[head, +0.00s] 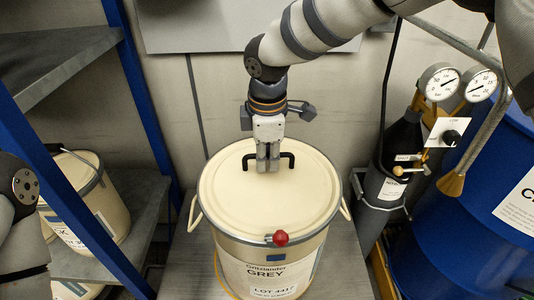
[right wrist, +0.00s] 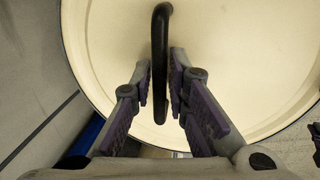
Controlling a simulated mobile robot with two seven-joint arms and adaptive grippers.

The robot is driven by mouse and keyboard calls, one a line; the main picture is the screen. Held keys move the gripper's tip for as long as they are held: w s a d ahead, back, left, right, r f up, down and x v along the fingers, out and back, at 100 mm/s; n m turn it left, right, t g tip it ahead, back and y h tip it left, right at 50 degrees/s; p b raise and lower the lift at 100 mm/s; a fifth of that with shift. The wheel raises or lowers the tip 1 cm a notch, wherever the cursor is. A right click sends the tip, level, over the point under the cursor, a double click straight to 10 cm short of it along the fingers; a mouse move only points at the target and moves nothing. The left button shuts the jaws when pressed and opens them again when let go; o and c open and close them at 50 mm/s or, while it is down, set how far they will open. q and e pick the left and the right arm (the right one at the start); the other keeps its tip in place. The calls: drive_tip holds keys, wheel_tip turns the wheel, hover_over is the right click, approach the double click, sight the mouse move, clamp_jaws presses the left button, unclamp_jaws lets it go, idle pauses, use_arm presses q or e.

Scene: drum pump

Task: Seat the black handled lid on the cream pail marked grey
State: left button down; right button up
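The cream pail (head: 238,262) marked GREY stands upright on a grey surface. A round cream lid (head: 245,205) with a black bar handle (head: 287,158) lies over its top, inside a grey rim ring; I cannot tell whether it is fully down. My right gripper (head: 268,168) points down at the handle. In the right wrist view my right gripper (right wrist: 161,85) has its fingers on either side of the black handle (right wrist: 160,60), with narrow gaps, so it looks open around it. My left gripper is out of view; only part of my left arm shows at the left edge.
A red knob (head: 281,238) sits at the pail's front rim. A blue-framed shelf (head: 60,190) with another cream pail (head: 92,205) is at left. A gas cylinder (head: 395,160) with gauges and a blue drum (head: 460,235) stand close at right. The wall is behind.

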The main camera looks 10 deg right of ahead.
sight(267, 171)
drive_tip(key=shift+r, duration=0.1)
